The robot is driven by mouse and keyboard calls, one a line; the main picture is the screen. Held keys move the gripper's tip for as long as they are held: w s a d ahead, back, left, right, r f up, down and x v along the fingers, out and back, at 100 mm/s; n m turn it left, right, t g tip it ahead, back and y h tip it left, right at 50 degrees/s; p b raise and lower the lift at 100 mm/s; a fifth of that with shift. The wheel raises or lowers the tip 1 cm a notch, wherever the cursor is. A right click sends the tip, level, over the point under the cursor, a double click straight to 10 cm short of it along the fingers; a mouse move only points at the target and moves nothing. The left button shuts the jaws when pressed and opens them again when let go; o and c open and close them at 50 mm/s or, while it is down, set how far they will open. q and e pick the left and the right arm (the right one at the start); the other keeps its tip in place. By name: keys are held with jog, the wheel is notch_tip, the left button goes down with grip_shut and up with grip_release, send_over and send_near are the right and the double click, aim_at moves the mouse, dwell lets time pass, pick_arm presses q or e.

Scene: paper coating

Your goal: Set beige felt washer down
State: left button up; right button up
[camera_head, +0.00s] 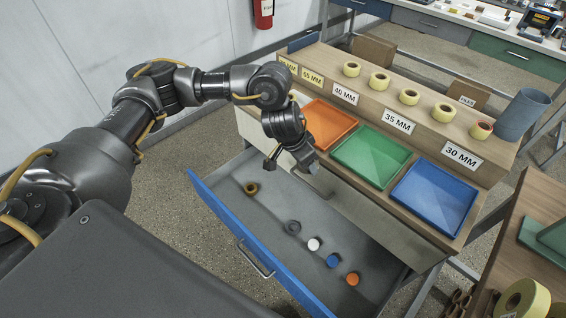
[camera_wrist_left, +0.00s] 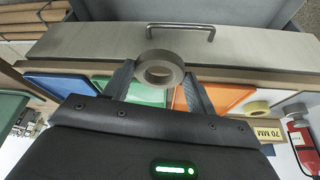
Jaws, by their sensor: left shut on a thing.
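The beige felt washer (camera_wrist_left: 159,70) shows in the left wrist view as a thick grey-beige ring with an open middle. My left gripper (camera_wrist_left: 158,80) is shut on it, one finger at each side. In the head view my left gripper (camera_head: 291,164) points down over the back part of the open blue drawer, in front of the bench; the washer cannot be made out there.
An orange tray (camera_head: 325,124), a green tray (camera_head: 371,157) and a blue tray (camera_head: 434,197) stand on the bench behind. Several yellowish rolls (camera_head: 410,97) sit on a shelf with size labels. The drawer has bare floor between the mustard and grey rings.

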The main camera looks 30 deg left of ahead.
pick_arm(q)
jog(key=s+a+r+m+g+h, duration=0.1)
jog(key=s+a+r+m, duration=0.3)
jog(key=s+a+r, duration=0.35)
jog(key=s+d+f+b, duration=0.1)
jog(key=d+f+b, duration=0.3)
jog(key=f+b, duration=0.3)
jog(key=shift+d+f+m+b, duration=0.25)
jog(key=shift+d+m+b, duration=0.1)
jog(key=shift+m+b, duration=0.1)
jog(key=shift+s, duration=0.1)
